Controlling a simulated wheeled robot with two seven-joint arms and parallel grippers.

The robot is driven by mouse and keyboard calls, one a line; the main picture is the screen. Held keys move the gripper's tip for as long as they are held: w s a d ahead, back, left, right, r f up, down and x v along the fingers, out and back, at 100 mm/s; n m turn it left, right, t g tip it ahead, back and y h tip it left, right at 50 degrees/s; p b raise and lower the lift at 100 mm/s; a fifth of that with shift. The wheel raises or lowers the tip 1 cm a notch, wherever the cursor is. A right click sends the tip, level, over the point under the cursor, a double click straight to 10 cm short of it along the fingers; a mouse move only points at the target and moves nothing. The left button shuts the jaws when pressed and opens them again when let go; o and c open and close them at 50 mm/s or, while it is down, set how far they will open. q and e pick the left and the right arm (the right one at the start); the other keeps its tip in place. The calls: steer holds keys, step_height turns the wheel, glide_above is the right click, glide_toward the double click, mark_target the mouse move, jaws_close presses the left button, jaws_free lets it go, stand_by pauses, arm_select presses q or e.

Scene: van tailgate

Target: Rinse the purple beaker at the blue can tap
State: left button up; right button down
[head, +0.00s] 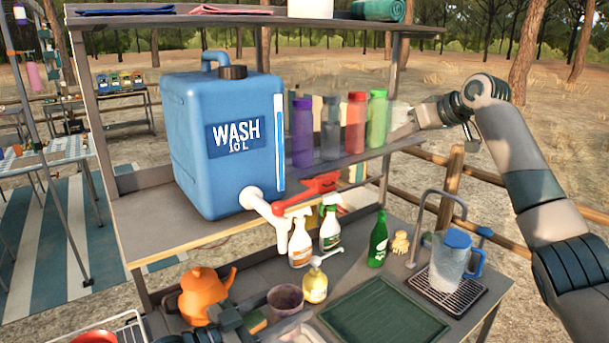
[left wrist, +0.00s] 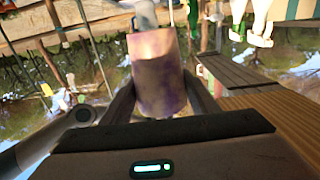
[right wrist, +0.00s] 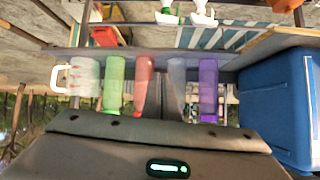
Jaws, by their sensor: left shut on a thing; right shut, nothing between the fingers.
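The purple beaker (head: 286,299) is held in my left gripper (head: 262,319), low over the counter, roughly below the tap spout. In the left wrist view the beaker (left wrist: 160,72) is between the two fingers, with brownish smudges on its wall. The blue can (head: 225,150), marked WASH 10 L, stands on the upper shelf. Its white tap (head: 281,237) has a red lever (head: 310,192) pointing right. I see no clear water stream. My right gripper (head: 393,134) is shut and empty by the bottle shelf, right of the lever. The blue can (right wrist: 278,105) also shows in the right wrist view.
Several coloured bottles (head: 355,122) stand behind the lever. Spray bottles (head: 301,243), a yellow pump bottle (head: 315,285) and an orange kettle (head: 207,295) crowd the beaker. A green tray (head: 385,312) lies at right; a lidded jug (head: 450,262) stands on a rack beyond.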

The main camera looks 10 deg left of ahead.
steer(key=s+a+r+n+g, duration=0.25)
steer(key=s+a+r, duration=0.45)
steer(key=s+a, duration=0.6)
step_height(320, 180, up, 2)
steer(key=g+h, duration=0.3)
steer(key=h, duration=0.2)
glide_above(296, 200)
steer(key=w, duration=0.4)
steer(key=shift+s+d+m, duration=0.2)
steer(key=shift+d+m, duration=0.15)
steer(key=shift+y, duration=0.3)
step_height(296, 200, down, 10)
steer(key=shift+s+d, duration=0.15)
steer(key=shift+s, duration=0.1)
